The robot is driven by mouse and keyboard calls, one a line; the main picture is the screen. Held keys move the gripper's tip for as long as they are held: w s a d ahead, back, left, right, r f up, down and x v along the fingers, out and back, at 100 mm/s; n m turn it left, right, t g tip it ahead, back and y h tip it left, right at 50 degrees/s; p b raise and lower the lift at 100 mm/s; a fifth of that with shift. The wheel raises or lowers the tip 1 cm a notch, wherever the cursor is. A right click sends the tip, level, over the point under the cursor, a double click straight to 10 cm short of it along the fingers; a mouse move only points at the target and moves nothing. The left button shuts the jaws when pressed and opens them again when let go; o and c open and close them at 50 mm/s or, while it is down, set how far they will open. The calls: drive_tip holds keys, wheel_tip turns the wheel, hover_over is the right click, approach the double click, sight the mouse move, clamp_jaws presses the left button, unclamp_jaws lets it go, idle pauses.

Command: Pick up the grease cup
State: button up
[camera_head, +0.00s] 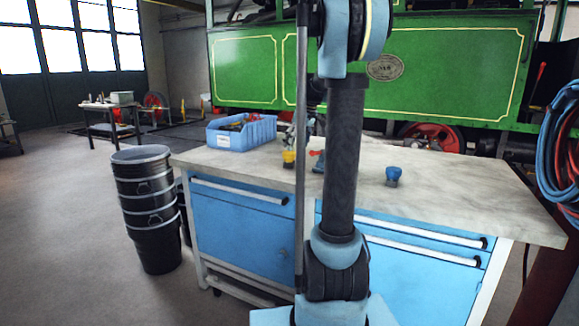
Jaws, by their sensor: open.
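I cannot tell for sure which item is the grease cup. A small piece with a blue top and a grey lower part (393,176) stands upright on the workbench (450,205), right of my arm, with clear bench around it. A small yellow piece (289,158) stands on the bench left of my arm. Next to it is a blue-grey piece with a red handle (317,153), partly hidden behind my arm. My arm rises through the middle of the view and out of the top. I cannot make out my gripper.
A blue open bin (240,138) with mixed parts stands on the bench's left end. Stacked black buckets (150,205) stand on the floor at left. Blue and red hoses (562,150) hang at right. The bench's right part is clear.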

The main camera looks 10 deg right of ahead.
sight(291, 153)
drive_tip(key=x, duration=0.9)
drive_tip(key=shift+a, duration=0.15)
drive_tip(key=c, duration=1.5)
